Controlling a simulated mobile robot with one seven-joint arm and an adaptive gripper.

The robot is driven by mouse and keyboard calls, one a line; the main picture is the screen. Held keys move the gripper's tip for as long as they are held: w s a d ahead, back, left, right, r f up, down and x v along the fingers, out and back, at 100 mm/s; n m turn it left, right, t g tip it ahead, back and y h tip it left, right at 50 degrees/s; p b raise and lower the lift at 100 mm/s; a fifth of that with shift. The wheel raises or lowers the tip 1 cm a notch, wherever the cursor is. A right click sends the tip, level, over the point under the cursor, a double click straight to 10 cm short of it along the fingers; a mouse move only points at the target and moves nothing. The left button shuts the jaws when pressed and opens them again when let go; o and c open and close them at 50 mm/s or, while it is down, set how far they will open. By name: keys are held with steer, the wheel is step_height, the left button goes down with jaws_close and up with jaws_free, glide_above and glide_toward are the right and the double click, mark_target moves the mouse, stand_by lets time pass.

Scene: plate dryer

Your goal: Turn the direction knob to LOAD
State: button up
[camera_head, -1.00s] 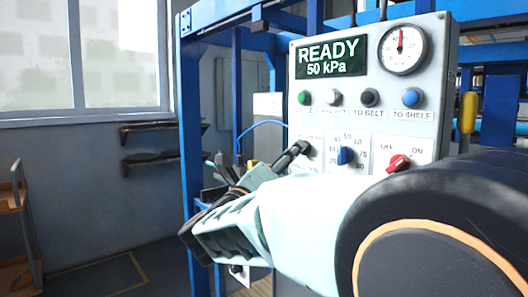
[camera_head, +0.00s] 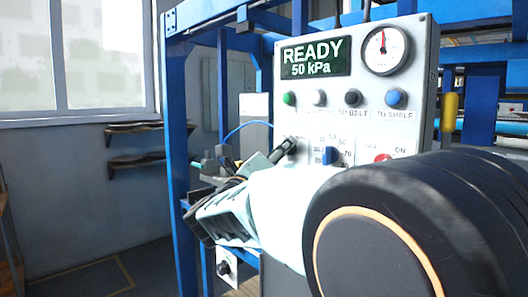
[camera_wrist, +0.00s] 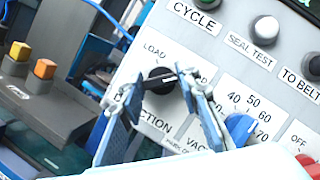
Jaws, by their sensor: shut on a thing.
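The direction knob (camera_wrist: 160,80) is a round black knob with a pale pointer line, on the white control panel (camera_wrist: 225,60). Its pointer looks turned to the right in the wrist view, away from the LOAD label (camera_wrist: 154,48) at its upper left. My gripper (camera_wrist: 160,88) has a finger on either side of the knob and is shut on it. The right finger hides the label on the knob's right, and the left finger covers part of the DIRECTION label. In the head view my gripper (camera_head: 279,152) reaches the panel's lower left, where the knob is mostly hidden.
A blue vacuum knob (camera_wrist: 240,128) sits close right of the fingers. A red switch (camera_head: 383,157) is partly behind my arm. Push buttons (camera_head: 353,98), a READY 50 kPa display (camera_head: 315,58) and a gauge (camera_head: 386,51) are above. Orange and yellow buttons (camera_wrist: 45,69) lie left.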

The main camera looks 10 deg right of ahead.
steer(key=shift+r+n+p, duration=0.1)
steer(key=shift+n+p, duration=0.2)
steer(key=shift+n, duration=0.2)
steer(key=shift+c, duration=0.3)
steer(key=n+g+y+p, duration=0.1)
steer(key=n+p, duration=0.4)
steer(key=p, duration=0.4)
steer(key=n+g+y+p, duration=0.1)
steer(key=n+g+p, duration=0.1)
steer(key=n+p, duration=0.3)
steer(key=n+g+y+p, duration=0.1)
steer(key=n+p, duration=0.4)
steer(key=p, duration=0.8)
steer(key=shift+r+n+g+y+p, duration=0.3)
steer(key=shift+n+g+y+p, duration=0.1)
steer(key=shift+y, duration=0.1)
steer(key=shift+f+p, duration=0.15)
steer(key=shift+p, duration=0.15)
steer(key=o, duration=1.2)
steer(key=shift+c, duration=0.2)
